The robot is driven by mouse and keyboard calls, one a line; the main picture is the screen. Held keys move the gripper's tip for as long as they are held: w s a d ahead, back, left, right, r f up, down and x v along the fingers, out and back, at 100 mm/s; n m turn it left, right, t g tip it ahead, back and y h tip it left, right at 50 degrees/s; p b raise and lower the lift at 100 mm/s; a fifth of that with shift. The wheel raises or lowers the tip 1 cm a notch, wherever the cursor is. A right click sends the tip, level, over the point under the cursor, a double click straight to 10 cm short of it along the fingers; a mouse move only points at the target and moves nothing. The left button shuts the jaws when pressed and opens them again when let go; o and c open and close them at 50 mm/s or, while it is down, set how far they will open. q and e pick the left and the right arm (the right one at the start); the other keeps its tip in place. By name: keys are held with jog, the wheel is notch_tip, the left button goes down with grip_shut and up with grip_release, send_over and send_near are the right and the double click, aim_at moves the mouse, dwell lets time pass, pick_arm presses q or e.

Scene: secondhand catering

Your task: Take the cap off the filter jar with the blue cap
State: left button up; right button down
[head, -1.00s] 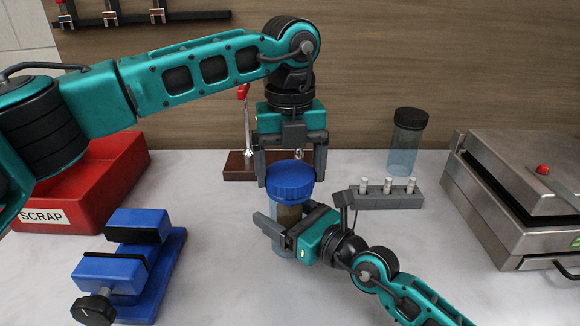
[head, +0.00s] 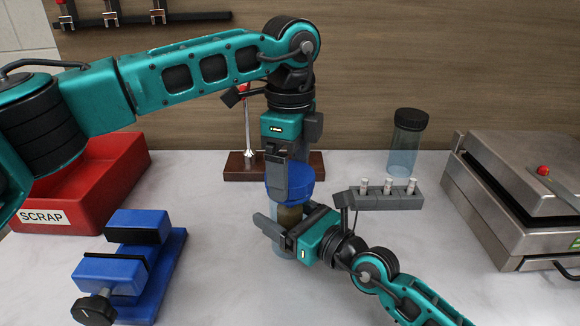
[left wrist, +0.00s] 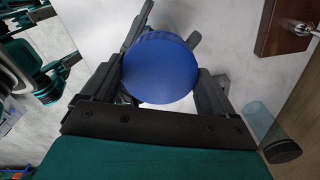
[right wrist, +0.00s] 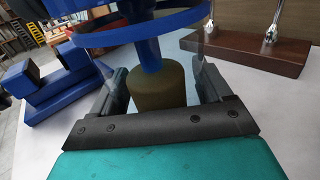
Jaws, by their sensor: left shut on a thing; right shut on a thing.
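The filter jar (head: 280,243) is a clear jar with a brown filter (right wrist: 158,86) inside. It stands upright on the counter, with its blue cap (head: 304,178) on top. My left gripper (head: 288,185) reaches down from above and is shut on the cap, one finger in front of it. The left wrist view shows the round cap (left wrist: 160,68) between the fingers. My right gripper (head: 282,228) is shut around the jar body from the right. The right wrist view shows the cap (right wrist: 140,30) above the right fingers. I cannot tell whether the cap is loose.
A clear jar with a black lid (head: 405,145) stands behind right, near a grey block with small vials (head: 385,202). A metal appliance (head: 520,195) is at right. A blue vise (head: 130,270) and a red scrap bin (head: 88,190) are at left. A wooden-based stand (head: 235,168) is behind.

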aim_at(290, 173)
pick_arm(q)
jog(key=shift+r, duration=0.2)
jog(key=shift+r, duration=0.9)
jog(key=shift+r, duration=2)
pick_arm(e)
grip_release()
pick_arm(q)
jog(key=shift+f+b, duration=0.45)
pick_arm(e)
jog(key=v, duration=1)
jog(key=shift+s+d+f, duration=0.15)
jog(key=shift+s+d, duration=0.1)
jog(key=shift+d, duration=0.05)
pick_arm(q)
jog(key=shift+f, duration=0.1)
pick_arm(e)
jog(key=shift+s+d, duration=0.45)
